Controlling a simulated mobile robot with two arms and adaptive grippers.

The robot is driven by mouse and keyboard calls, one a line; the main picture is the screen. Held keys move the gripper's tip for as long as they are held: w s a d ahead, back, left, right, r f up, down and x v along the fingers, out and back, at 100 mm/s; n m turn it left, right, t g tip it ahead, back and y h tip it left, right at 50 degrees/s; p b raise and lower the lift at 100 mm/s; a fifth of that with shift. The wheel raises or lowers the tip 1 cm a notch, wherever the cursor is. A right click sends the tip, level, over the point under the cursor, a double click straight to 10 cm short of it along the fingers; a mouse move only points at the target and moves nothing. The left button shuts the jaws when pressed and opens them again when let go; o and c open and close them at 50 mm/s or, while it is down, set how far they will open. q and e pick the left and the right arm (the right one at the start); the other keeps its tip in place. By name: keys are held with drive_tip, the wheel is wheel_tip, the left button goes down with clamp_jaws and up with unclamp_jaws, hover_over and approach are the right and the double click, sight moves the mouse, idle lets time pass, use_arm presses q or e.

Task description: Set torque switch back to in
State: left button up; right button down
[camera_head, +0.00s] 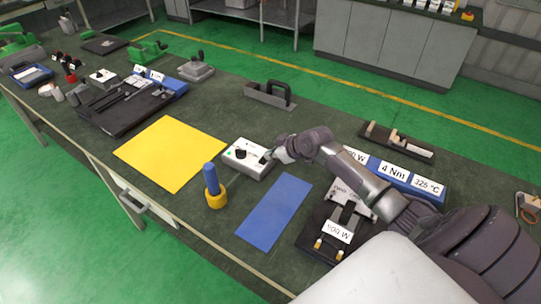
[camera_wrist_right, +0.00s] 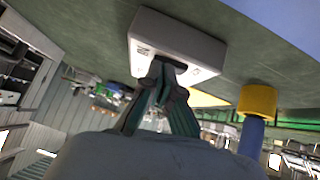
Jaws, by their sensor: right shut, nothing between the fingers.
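A small white box (camera_head: 247,168) with a black knob (camera_head: 240,153) on top stands on the dark green bench top, between the yellow mat and the blue mat. It looks like the torque switch, but its markings are too small to read. My right gripper (camera_head: 272,156) is at the box's right end, close over its top face. In the right wrist view the white box (camera_wrist_right: 178,35) fills the upper middle, and my gripper's fingers (camera_wrist_right: 168,72) are together at its marked face, empty. The fingertips hide part of that face, so contact is unclear. My left gripper is not in view.
A blue handle in a yellow base (camera_head: 216,200) stands left of the box's front. A yellow mat (camera_head: 170,152) and a blue mat (camera_head: 274,212) lie flat nearby. Blue label blocks (camera_head: 392,172) and a black-based device (camera_head: 325,238) lie right, partly behind my arm. A black handle (camera_head: 270,92) stands behind.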

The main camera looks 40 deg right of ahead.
drive_tip(key=shift+d+f+m+g+y+b, duration=0.3)
drive_tip(key=shift+f+y+b, duration=0.1)
drive_tip(key=shift+y+b, duration=0.1)
drive_tip(key=shift+d+f, duration=0.15)
drive_tip(key=shift+s, duration=0.1)
